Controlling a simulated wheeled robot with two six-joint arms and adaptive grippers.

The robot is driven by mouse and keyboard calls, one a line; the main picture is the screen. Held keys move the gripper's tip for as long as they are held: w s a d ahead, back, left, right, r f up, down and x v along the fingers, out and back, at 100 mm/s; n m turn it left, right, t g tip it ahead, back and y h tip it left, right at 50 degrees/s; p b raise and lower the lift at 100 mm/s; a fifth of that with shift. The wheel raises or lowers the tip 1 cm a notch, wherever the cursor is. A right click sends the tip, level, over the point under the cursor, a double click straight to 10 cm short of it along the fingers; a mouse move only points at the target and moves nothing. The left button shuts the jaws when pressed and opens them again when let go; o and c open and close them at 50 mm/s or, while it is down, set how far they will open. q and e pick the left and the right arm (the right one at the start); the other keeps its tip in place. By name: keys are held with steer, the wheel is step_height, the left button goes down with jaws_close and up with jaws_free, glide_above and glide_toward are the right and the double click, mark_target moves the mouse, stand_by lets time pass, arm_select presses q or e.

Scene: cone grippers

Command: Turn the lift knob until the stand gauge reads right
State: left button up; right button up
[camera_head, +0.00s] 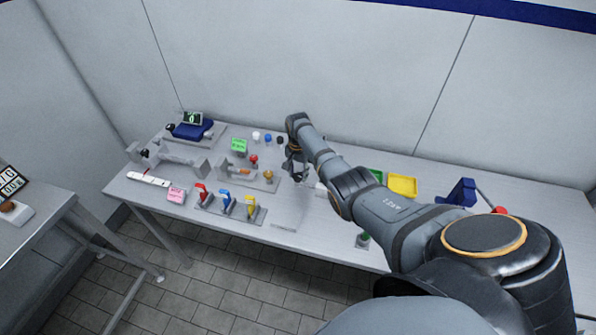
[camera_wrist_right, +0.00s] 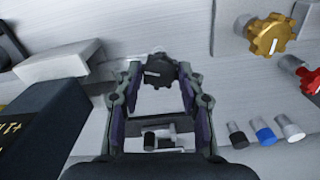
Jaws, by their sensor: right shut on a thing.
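A dark scalloped knob (camera_wrist_right: 158,72) with a white mark on its face sits between the two fingertips of my right gripper in the right wrist view. My right gripper (camera_head: 297,172) is shut on it, near the middle of the bench in the head view. The knob is hidden by the gripper and arm in the head view. A dark blue block with gold markings (camera_wrist_right: 42,122) stands left of the gripper in the wrist view. I cannot tell which thing is the stand gauge, and no reading on it shows clearly. My left gripper is not in view.
A gold knob (camera_wrist_right: 270,36) and a red knob (camera_wrist_right: 311,80) lie right of the gripper in the wrist view. Several coloured levers (camera_head: 227,202) stand along the bench's front. A yellow tray (camera_head: 402,185) is right of my arm. A green display (camera_head: 192,118) stands at the back left.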

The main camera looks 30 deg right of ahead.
mark_target(298, 176)
steer(key=n, duration=0.5)
steer(key=shift+r+n+p, duration=0.1)
steer(key=shift+n+p, duration=0.3)
steer(key=shift+n, duration=0.3)
steer(key=o, duration=1.2)
steer(key=shift+r, duration=0.15)
step_height(298, 176, up, 12)
steer(key=shift+f, duration=0.2)
